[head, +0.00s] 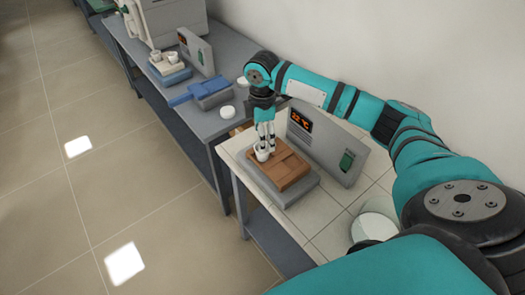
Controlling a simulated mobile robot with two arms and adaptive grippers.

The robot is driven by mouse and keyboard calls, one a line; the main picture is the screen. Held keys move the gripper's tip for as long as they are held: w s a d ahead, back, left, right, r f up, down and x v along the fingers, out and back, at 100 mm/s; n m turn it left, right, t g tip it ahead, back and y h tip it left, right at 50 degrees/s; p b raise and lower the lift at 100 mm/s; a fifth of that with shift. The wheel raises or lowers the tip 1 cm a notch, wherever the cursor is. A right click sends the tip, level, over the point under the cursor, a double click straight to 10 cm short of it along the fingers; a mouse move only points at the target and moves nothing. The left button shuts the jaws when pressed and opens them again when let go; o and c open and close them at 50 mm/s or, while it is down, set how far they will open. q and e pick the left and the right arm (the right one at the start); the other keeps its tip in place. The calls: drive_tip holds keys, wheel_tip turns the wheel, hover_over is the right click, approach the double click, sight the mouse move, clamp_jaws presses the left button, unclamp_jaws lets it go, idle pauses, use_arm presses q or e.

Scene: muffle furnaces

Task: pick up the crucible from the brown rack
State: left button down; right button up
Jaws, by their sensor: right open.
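The brown rack (285,172) lies on a grey base on the near tiled table. A small white crucible (261,154) sits at the rack's upper left corner. My right gripper (266,147) points down from above, with its fingers open at the crucible. The fingertips overlap the crucible in the picture; I cannot tell whether they touch it. My left gripper is out of view.
A grey panel with a 22 °C display (330,148) stands right behind the rack. A round white dish (374,226) is at the table's near right. Another table holds a blue item (205,92), a white lid (228,112) and more crucibles (168,57).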

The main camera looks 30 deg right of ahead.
drive_tip(key=shift+s+a+f+p, duration=0.15)
drive_tip(key=shift+f+p, duration=0.55)
drive_tip(key=shift+f, duration=2)
drive_tip(key=c, duration=1.3)
